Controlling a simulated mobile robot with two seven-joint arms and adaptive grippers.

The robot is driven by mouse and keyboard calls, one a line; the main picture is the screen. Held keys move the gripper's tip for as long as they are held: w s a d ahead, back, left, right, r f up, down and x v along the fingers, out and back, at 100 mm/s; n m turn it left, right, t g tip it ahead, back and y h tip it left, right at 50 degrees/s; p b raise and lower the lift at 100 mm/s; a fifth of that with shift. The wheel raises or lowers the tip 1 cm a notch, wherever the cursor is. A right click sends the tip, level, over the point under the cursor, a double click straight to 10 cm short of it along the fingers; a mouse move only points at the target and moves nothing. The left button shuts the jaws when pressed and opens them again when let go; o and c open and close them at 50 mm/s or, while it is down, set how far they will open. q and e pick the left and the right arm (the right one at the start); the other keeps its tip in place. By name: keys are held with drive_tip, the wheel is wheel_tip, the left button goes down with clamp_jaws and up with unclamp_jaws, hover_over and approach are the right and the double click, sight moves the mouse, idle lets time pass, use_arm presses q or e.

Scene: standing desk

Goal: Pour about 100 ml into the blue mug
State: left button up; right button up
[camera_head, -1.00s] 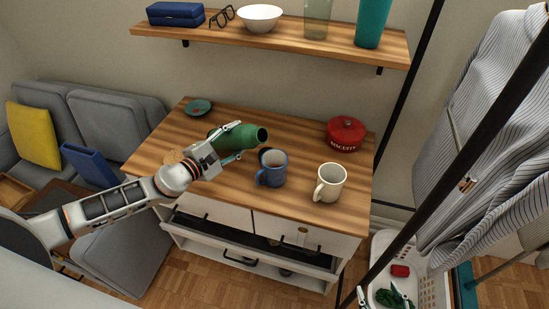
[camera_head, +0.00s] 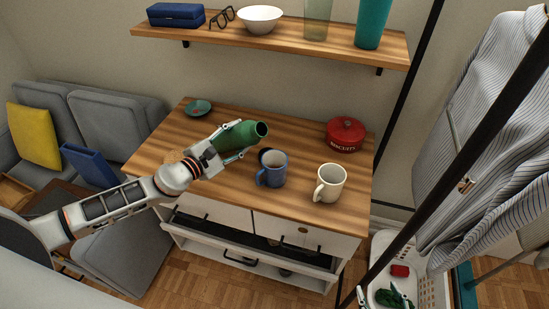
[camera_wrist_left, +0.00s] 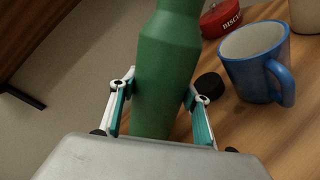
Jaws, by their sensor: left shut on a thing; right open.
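A green bottle (camera_head: 240,134) is held tilted above the desk, its open mouth toward the right. It also shows in the left wrist view (camera_wrist_left: 168,62). My left gripper (camera_head: 228,143) is shut around its body, with a finger on each side in the left wrist view (camera_wrist_left: 160,95). The blue mug (camera_head: 273,172) stands upright on the desk, right of and nearer than the bottle's mouth; it also shows in the left wrist view (camera_wrist_left: 252,68). No liquid stream shows, and the mug's contents cannot be made out. My right gripper (camera_head: 382,295) is open at the bottom edge, partly cut off.
A black cap (camera_wrist_left: 209,86) lies beside the blue mug. A cream mug (camera_head: 330,184) and a red biscuit tin (camera_head: 345,134) stand to the right on the desk (camera_head: 220,185). A teal dish (camera_head: 198,107) is at the back left. A shelf (camera_head: 285,42) hangs above.

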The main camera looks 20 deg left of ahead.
sight(239, 126)
use_arm(q)
drive_tip(key=r+n, duration=0.1)
drive_tip(key=d+n, duration=0.1)
drive_tip(key=shift+s+d+r+n+h, duration=0.2)
drive_tip(key=shift+r+n+h, duration=0.1)
drive_tip(key=shift+r, duration=0.1)
drive_tip(key=n+b, duration=0.3)
drive_tip(key=n, duration=0.1)
drive_tip(key=shift+a+r+h, duration=0.1)
drive_tip(key=shift+r+h, duration=0.05)
drive_tip(key=shift+h, duration=0.15)
drive_tip(key=shift+r+n+t, duration=0.3)
drive_tip(key=shift+r+n, duration=0.05)
drive_tip(key=shift+n, duration=0.35)
drive_tip(key=shift+r+p, duration=0.4)
drive_tip(key=shift+r, duration=0.25)
drive_tip(key=shift+r+n, duration=0.4)
drive_tip(key=shift+r+n+p, duration=0.3)
drive_tip(key=shift+n+p, duration=0.1)
